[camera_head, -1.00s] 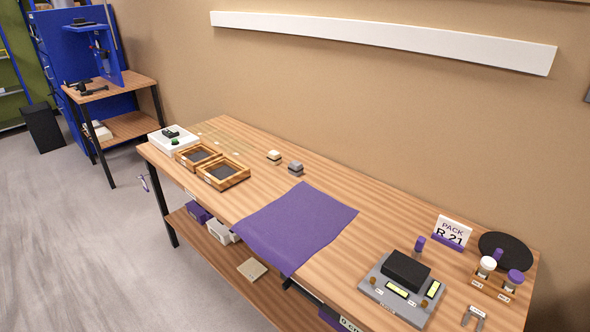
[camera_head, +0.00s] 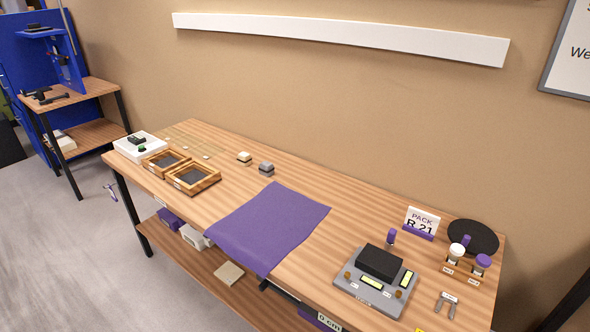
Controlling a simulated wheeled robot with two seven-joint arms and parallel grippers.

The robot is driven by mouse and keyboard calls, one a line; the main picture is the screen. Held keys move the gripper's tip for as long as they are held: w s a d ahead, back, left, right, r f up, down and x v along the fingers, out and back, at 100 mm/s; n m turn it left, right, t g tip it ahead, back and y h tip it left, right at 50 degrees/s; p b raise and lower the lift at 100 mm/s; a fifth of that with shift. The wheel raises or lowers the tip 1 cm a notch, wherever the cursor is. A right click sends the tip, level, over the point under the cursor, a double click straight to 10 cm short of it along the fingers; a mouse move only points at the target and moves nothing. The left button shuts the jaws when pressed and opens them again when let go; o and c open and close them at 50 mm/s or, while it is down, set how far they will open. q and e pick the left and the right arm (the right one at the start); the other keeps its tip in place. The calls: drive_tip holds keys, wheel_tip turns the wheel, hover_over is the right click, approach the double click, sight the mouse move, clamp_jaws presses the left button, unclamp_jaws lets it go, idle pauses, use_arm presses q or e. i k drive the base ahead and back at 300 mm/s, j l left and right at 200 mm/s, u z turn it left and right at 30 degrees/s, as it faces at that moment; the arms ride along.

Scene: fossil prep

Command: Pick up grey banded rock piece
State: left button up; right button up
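A small grey block-like rock piece (camera_head: 266,168) sits on the wooden table, behind the purple cloth; its banding is too small to make out. A cream and dark piece (camera_head: 244,157) lies just to its left, apart from it. Neither of my grippers shows in the head view.
The purple cloth (camera_head: 268,226) hangs over the table's front edge. Two wooden trays (camera_head: 193,179) and a white box (camera_head: 140,146) stand at the left. A grey device (camera_head: 374,282), a PACK sign (camera_head: 421,222) and capped bottles (camera_head: 481,264) stand at the right.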

sight(267, 168)
drive_tip(key=i+j+z, duration=0.15)
drive_tip(key=z, duration=0.25)
drive_tip(key=j+z, duration=0.45)
drive_tip(key=i+j+z, duration=0.1)
drive_tip(key=j+z, duration=0.55)
drive_tip(key=z, duration=0.15)
